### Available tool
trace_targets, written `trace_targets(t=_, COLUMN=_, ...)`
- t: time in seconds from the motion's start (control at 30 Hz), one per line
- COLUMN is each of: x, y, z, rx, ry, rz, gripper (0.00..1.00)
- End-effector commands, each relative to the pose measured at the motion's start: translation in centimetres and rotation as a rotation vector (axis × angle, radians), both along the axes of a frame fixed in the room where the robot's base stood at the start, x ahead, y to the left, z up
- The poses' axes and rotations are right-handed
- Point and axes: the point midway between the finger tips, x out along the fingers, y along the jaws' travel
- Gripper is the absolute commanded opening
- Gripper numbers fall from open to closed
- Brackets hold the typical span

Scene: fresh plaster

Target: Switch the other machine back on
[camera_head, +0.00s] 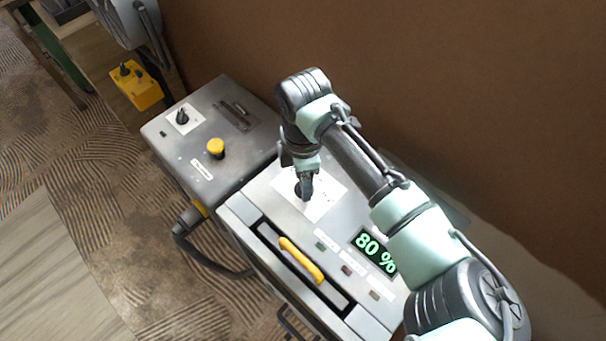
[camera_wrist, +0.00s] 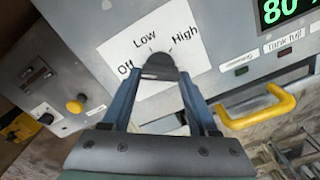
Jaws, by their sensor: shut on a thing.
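My gripper (camera_head: 304,192) reaches down to the dial on the near machine (camera_head: 262,205). In the wrist view its two fingers (camera_wrist: 160,82) are shut on the dark dial knob (camera_wrist: 160,66). The white dial plate (camera_wrist: 118,50) reads Off, Low and High; the fingers partly hide the knob, and I cannot tell its exact setting. A green display (camera_head: 375,252) on this machine reads 80 %. The other machine (camera_head: 185,150) stands beside it at the left, with a black knob (camera_head: 182,117) on a white plate and a yellow button (camera_head: 216,147). The button also shows in the wrist view (camera_wrist: 75,106).
A yellow handle (camera_head: 301,260) lies along the near machine's front edge. Small indicators and labels sit by the display. A yellow box (camera_head: 136,87) stands at the far left. A brown wall (camera_head: 440,80) rises behind. The patterned floor (camera_head: 110,215) at left is mostly clear.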

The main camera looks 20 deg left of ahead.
Motion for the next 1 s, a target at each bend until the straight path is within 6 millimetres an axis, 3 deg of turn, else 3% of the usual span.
trace_targets(t=1.0, x=0.03, y=0.08, z=0.35, rx=-0.003, ry=0.005, rz=-0.903, gripper=0.04)
